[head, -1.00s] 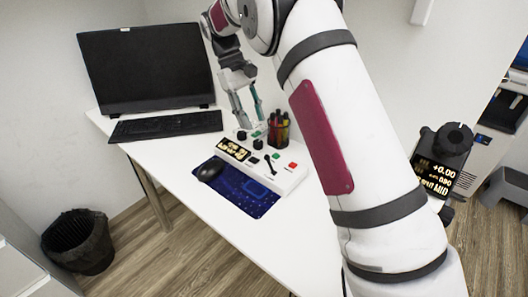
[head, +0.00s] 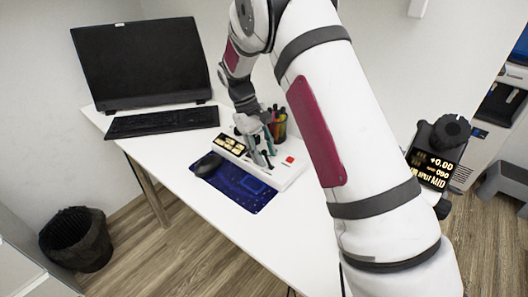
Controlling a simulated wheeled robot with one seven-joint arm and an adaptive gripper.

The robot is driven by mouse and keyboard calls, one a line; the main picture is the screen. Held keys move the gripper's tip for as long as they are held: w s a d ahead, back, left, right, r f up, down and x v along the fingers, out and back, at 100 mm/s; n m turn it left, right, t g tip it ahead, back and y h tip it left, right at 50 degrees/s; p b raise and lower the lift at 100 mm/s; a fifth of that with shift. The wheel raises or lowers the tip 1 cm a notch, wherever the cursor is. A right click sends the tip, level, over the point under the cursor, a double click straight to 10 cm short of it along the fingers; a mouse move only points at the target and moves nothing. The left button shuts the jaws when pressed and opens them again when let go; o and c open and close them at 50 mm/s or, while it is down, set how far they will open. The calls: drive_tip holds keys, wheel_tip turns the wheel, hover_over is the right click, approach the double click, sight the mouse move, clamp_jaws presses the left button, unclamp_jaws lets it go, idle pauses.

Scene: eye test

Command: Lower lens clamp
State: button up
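A white control box (head: 288,174) lies on the desk, with a small lit display (head: 230,144) at its left end and a red button (head: 289,159) at its right. My gripper (head: 265,158) points down over the middle of the box and hides the controls there, including the black lever seen before. Its fingertips are at or just above the box top; I cannot tell whether they touch or hold anything. A black device (head: 447,135) with a round knob and a lit display reading "+0.00" and "MID" stands at the right, partly behind my arm. I cannot tell which part is the lens clamp.
A dark blue mat (head: 240,191) with a black mouse (head: 207,164) lies in front of the box. A pen holder (head: 277,122) stands close behind the gripper. A keyboard (head: 163,121) and monitor (head: 143,62) are at the left. The front of the white desk (head: 255,235) is clear.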

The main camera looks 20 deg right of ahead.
sight(271, 165)
clamp_jaws()
drive_tip(key=shift+r, duration=0.1)
drive_tip(key=shift+s+d+r+t+y+p, duration=0.25)
drive_tip(key=shift+s+t+y+p, duration=0.2)
drive_tip(key=shift+t+p, duration=0.25)
drive_tip(key=shift+s+d+r+t+y+p, duration=0.15)
drive_tip(key=shift+s+d+t+y+p, duration=0.15)
drive_tip(key=shift+t+y+p, duration=0.25)
drive_tip(key=shift+s+d+f+t+y+p, duration=0.1)
drive_tip(key=shift+s+d+t+y+p, duration=0.25)
drive_tip(key=shift+t, duration=0.55)
drive_tip(key=shift+s+d+t+y+p, duration=0.1)
drive_tip(key=shift+s+t+y+p, duration=0.4)
drive_tip(key=shift+t, duration=0.35)
drive_tip(key=shift+y, duration=0.25)
unclamp_jaws()
